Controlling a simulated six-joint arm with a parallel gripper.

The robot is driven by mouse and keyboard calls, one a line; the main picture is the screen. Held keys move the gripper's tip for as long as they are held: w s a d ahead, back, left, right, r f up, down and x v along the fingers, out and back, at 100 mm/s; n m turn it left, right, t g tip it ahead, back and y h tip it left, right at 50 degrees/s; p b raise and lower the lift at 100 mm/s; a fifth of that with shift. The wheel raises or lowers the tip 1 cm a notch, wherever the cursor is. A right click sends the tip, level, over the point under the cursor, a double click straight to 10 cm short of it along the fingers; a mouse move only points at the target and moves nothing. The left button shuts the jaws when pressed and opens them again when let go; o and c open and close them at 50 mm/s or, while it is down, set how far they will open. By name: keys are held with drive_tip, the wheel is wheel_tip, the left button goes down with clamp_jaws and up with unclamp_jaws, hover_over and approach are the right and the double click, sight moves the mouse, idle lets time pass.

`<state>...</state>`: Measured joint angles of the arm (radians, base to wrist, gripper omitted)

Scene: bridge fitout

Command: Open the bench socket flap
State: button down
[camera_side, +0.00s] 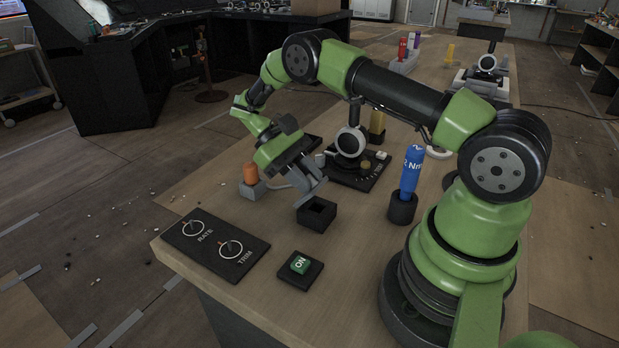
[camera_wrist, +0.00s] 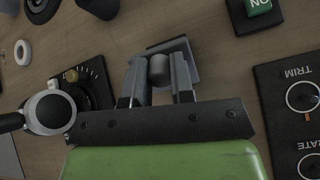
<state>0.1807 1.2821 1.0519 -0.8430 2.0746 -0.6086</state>
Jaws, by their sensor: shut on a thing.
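The bench socket (camera_side: 318,216) is a small dark square box on the bench, its dark opening partly showing from above. Its grey flap (camera_side: 307,197) appears raised and tilted at the box's left side, largely covered by the fingers. My gripper (camera_side: 312,184) points down at the flap from the upper left. In the wrist view my gripper (camera_wrist: 159,66) has its two grey fingers closed on a rounded grey knob (camera_wrist: 159,70). The flap's plate (camera_wrist: 190,62) shows behind the fingers, with the dark socket edge (camera_wrist: 165,46) beyond it.
A black panel with RATE and TRIM dials (camera_side: 215,244) and a green ON button (camera_side: 300,264) stand in front. An orange-topped holder (camera_side: 251,178) is at the left. A blue cylinder (camera_side: 412,170) stands in a black cup at the right. A dial panel (camera_side: 358,168) lies behind.

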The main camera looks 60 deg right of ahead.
drive_tip(key=shift+w+g, duration=0.25)
drive_tip(key=shift+g, duration=0.15)
idle(0.3)
drive_tip(key=c, duration=1)
unclamp_jaws()
wheel_tip(320, 180, up, 10)
